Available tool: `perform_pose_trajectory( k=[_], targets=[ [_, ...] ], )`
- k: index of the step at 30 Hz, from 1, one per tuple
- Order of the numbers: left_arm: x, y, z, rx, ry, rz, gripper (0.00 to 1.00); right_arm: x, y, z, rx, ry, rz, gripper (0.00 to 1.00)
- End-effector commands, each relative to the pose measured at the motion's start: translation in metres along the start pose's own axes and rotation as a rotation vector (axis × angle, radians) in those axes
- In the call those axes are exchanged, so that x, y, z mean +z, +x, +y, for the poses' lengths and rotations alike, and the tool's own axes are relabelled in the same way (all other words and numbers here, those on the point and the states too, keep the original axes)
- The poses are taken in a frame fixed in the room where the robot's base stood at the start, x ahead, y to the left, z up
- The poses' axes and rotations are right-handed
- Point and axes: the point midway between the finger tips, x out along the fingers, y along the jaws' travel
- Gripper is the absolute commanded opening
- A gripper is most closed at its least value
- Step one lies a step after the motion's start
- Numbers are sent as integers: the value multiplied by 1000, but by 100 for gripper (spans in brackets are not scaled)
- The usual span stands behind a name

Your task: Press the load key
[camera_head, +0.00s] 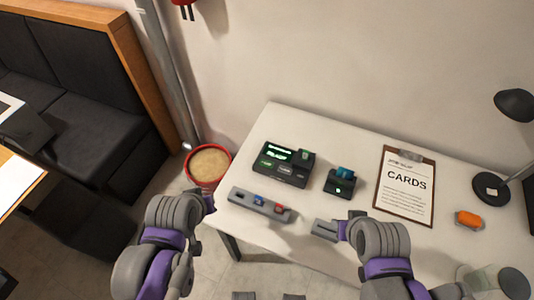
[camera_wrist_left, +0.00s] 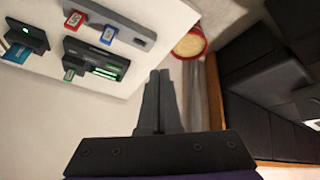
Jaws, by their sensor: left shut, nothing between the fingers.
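A dark device with a green lit display (camera_head: 283,164) stands on the white table, with green lit markings on its front panel; it also shows in the left wrist view (camera_wrist_left: 97,60). I cannot read which key is the load key. A smaller black unit (camera_head: 341,183) with a blue piece on top and a green light stands to its right. My left gripper (camera_head: 211,203) is at the table's left edge, left of the device and apart from it. In the left wrist view its fingers (camera_wrist_left: 160,73) are together and empty. My right gripper (camera_head: 318,229) is over the table's front part; its finger gap is unclear.
A grey strip (camera_head: 243,199) with a blue and a red piece lies in front of the device. A clipboard reading CARDS (camera_head: 407,186), an orange item (camera_head: 468,219) and a lamp (camera_head: 491,187) are to the right. A red bin (camera_head: 207,164) stands left of the table.

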Motion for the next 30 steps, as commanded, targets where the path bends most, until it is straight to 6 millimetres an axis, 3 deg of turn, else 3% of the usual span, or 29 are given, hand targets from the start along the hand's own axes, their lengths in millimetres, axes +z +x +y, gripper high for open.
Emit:
perform_pose_trajectory(
  k=[6,15,24,30],
  targets=[
    [-45,25,36,59,-434,43,0,3,3,0,0,0,-2,36],
    [-95,71,93,179,-1057,49,0,6,6,0,0,0,-5,36],
    [-123,121,148,304,-1616,-20,0,8,8,0,0,0,-6,36],
    [-129,139,168,347,-1813,-62,0,9,9,0,0,0,-7,36]
  ],
)
